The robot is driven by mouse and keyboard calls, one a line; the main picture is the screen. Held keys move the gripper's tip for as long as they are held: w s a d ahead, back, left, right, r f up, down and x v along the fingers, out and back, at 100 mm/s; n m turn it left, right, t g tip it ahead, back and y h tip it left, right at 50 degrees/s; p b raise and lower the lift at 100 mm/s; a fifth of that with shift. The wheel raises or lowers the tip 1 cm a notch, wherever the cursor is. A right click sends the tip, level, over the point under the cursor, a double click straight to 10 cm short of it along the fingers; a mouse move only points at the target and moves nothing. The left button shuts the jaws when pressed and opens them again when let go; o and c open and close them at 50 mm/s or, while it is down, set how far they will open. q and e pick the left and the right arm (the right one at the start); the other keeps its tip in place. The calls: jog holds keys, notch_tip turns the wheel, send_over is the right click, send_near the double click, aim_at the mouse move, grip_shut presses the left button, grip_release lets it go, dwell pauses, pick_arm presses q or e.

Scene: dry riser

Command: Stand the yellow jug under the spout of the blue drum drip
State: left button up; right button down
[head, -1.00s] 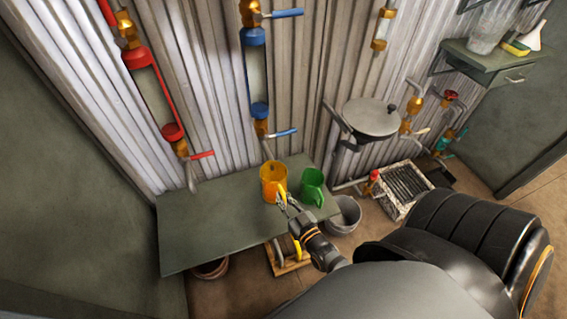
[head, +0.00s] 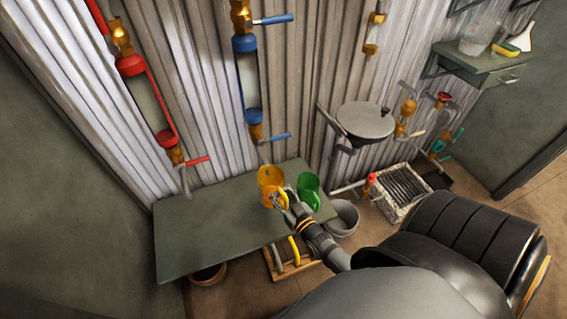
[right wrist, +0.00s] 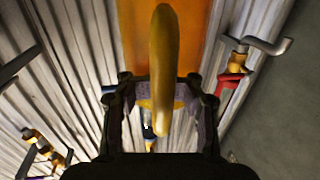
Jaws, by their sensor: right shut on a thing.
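The yellow jug (head: 268,181) stands upright on the green-grey bench, near the corrugated wall. The blue drum drip (head: 247,85) is mounted on the wall above it, with a blue lever on its lower valve. Its thin spout (head: 265,154) ends close above the jug's rim in the head view; I cannot tell whether it is exactly over the opening. My right gripper (head: 280,200) is shut on the jug's handle, on the near side. In the right wrist view the handle (right wrist: 162,50) runs between the fingers (right wrist: 160,110), with the jug body behind. My left gripper is out of view.
A green jug (head: 309,190) stands close to the right of the yellow one. The bench (head: 210,228) is clear to the left. A red drum drip (head: 145,95) hangs at left. A grey bucket (head: 342,218) stands on the floor past the bench's right end.

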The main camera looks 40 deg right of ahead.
jog(key=shift+w+a+r, duration=0.15)
jog(key=shift+w+r, duration=0.1)
jog(key=shift+w, duration=0.2)
jog(key=shift+w+a+r, duration=0.1)
jog(key=shift+w+r, duration=0.1)
jog(key=shift+w, duration=0.2)
jog(key=shift+w+a, duration=0.1)
jog(key=shift+a, duration=0.15)
jog(key=shift+s+d+f, duration=0.1)
jog(key=shift+s+f, duration=0.1)
jog(key=shift+f, duration=0.25)
jog(key=c, duration=1.2)
grip_release()
jog(key=shift+d+f, duration=0.1)
jog(key=o, duration=0.5)
jog(key=shift+w+d+f, duration=0.1)
jog(key=shift+f, duration=0.1)
jog(key=o, duration=0.3)
jog(key=shift+s, duration=0.2)
